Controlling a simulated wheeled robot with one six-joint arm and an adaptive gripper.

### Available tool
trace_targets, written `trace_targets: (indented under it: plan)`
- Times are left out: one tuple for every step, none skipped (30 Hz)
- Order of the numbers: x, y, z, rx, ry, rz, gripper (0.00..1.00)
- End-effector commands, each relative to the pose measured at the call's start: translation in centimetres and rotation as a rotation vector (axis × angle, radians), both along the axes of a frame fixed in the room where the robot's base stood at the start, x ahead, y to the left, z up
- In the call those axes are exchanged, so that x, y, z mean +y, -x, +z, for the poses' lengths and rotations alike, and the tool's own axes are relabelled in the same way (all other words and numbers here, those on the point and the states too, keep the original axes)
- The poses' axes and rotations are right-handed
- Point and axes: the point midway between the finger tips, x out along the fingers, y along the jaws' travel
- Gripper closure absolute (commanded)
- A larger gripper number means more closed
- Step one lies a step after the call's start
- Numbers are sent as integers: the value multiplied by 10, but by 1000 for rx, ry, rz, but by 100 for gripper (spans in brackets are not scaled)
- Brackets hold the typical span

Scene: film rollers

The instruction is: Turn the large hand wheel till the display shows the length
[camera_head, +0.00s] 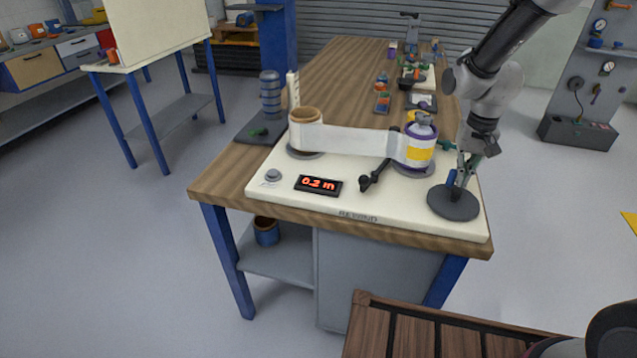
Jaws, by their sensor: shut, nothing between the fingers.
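The large hand wheel (454,204) is a dark disc lying flat at the right front of the cream rewind board. A blue upright handle (451,178) stands on its far side. My gripper (463,172) points down over the wheel, its fingers just beside the handle; they are shut and empty. I cannot tell whether they touch the handle. The display (318,185) is a black box with red digits that seem to read 0.2 m. White film (350,139) spans from the brown-cored left roller (305,115) to the purple and yellow right roller (419,148).
The cream board (400,208) lies on a wooden bench. A black crank lever (373,177) stands between display and right roller. A grey button (272,175) sits left of the display. More tools and parts stand farther back. A slatted brown surface (400,335) is in front.

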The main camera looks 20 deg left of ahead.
Motion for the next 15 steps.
trace_targets:
  plan:
    - [4, -3, 1, -5, -3, 1, 100]
    - [5, -3, 1, -6, -3, 1, 100]
    - [5, -3, 1, -6, -3, 0, 100]
    - [4, -3, 1, -5, -3, 0, 100]
    - [4, -3, 1, -5, -2, 0, 100]
    - [4, -3, 1, -5, -2, 0, 100]
    - [4, -3, 1, -5, -2, 0, 100]
    - [4, -3, 1, -5, -2, 0, 100]
    - [4, -3, 1, -5, -2, 0, 100]
    - [5, -3, 1, -5, -2, 0, 100]
    - [5, -3, 1, -5, -2, 0, 100]
    - [7, -3, 0, -4, -2, 0, 100]
    - [8, -2, 0, -4, -2, 0, 100]
    - [10, -2, 0, -4, -2, 0, 100]
    - [13, -2, 0, -4, -2, 0, 100]
